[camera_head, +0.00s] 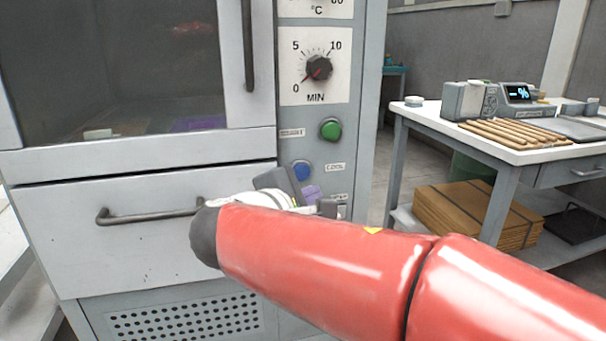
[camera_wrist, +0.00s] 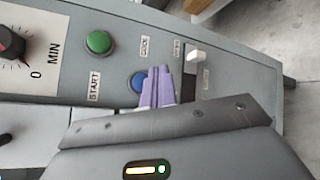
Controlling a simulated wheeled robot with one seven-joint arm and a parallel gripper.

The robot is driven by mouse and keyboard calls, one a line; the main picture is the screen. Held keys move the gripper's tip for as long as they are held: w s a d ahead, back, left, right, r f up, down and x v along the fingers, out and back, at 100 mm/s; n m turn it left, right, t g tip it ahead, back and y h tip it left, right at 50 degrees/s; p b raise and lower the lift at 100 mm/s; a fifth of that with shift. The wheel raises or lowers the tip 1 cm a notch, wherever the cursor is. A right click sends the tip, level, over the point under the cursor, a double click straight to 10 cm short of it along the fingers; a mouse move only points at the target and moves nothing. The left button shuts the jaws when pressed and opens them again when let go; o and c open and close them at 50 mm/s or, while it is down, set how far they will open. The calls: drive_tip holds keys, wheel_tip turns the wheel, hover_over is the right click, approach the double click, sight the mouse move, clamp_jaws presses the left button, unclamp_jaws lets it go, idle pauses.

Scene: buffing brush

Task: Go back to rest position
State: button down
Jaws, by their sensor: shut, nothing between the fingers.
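My gripper (camera_head: 311,192) is in front of the control panel of a grey oven-like cabinet. It is close to the blue button (camera_head: 301,169), which has a "COOL" label beside it. My gripper's purple fingers (camera_wrist: 159,75) are together and empty in the wrist view, just beside the blue button (camera_wrist: 136,83). I cannot tell whether they touch the panel. My red arm crosses the lower right of the head view and hides part of the lower panel.
A green button (camera_head: 331,129) sits below a timer dial (camera_head: 318,69) pointing near 0. The cabinet has a drawer handle (camera_head: 150,217) and a window (camera_head: 110,70). At right stands a white-topped table (camera_head: 420,112) with wooden sticks (camera_head: 515,133), above strapped cardboard (camera_head: 475,215).

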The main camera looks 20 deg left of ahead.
drive_tip(key=s+d+f+m+g+h, duration=0.1)
drive_tip(key=s+d+f+m+g, duration=0.25)
drive_tip(key=d, duration=0.45)
drive_tip(key=s+d+f+m+g+h+p, duration=0.15)
drive_tip(key=d+m, duration=0.25)
drive_tip(key=d, duration=0.4)
drive_tip(key=s+d+f+m+g, duration=0.3)
drive_tip(key=d+f+m, duration=0.1)
drive_tip(key=d, duration=0.4)
drive_tip(key=s+d+f+m+g+y, duration=0.1)
drive_tip(key=s+d+f+m+y, duration=0.4)
drive_tip(key=s+m, duration=0.5)
drive_tip(key=shift+d+f+y, duration=0.2)
drive_tip(key=shift+f+y, duration=0.25)
drive_tip(key=shift+f, duration=0.25)
drive_tip(key=shift+a, duration=0.15)
